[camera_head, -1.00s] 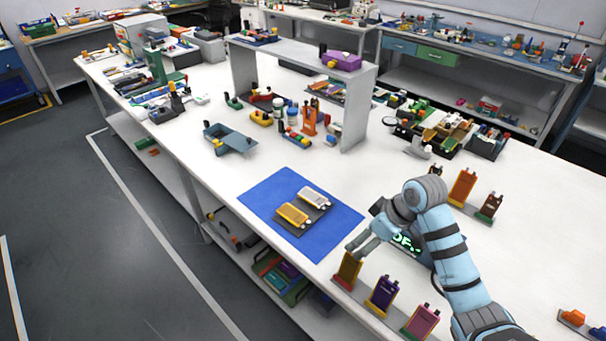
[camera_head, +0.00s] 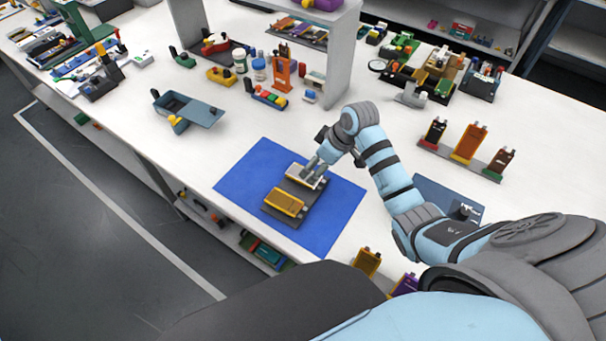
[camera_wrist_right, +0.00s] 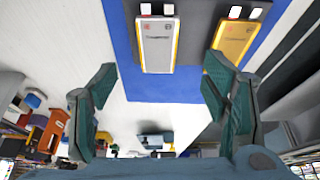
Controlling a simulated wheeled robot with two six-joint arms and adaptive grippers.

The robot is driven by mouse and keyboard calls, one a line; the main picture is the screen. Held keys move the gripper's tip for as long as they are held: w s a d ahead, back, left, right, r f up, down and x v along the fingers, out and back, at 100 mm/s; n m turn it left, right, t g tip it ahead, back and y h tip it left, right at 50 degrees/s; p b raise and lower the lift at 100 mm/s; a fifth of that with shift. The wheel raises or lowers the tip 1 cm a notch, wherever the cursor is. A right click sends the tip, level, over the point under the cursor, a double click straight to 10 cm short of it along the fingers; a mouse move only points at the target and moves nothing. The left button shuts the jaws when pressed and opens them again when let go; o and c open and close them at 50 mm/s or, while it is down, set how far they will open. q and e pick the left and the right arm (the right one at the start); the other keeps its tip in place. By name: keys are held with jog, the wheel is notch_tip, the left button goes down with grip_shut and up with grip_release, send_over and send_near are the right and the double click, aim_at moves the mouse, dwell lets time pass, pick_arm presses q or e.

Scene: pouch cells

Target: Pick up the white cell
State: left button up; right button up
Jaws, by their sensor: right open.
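The white cell (camera_head: 294,172) lies in a dark tray (camera_head: 309,208) on a blue mat (camera_head: 245,182), beside the yellow cell (camera_head: 284,203). In the head view my right gripper (camera_head: 313,173) is over the white cell and hides part of it. In the right wrist view the right gripper (camera_wrist_right: 160,88) is open and empty, with its two green fingers spread. The white cell (camera_wrist_right: 157,45) shows ahead of the gap between them, and the yellow cell (camera_wrist_right: 235,40) is ahead of the right finger. Contact cannot be told. My left gripper is not in view.
A blue bin (camera_head: 190,108) stands left beyond the mat. A shelf unit (camera_head: 343,60) with bottles and small parts near it stands behind. A rack of orange and dark cells (camera_head: 463,158) is to the right. The bare table around the mat is clear on the left.

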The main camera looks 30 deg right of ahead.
jog(key=x, duration=0.2)
jog(key=b+x, duration=0.1)
jog(key=x, duration=0.5)
jog(key=shift+w+r, duration=0.2)
jog(key=shift+w, duration=0.15)
jog(key=shift+s+d+r, duration=0.1)
jog(key=shift+s+r, duration=0.05)
jog(key=shift+c, duration=0.5)
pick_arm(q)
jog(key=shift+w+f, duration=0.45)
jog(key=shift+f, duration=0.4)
pick_arm(e)
jog(key=c, duration=1.1)
jog(key=shift+o, duration=0.2)
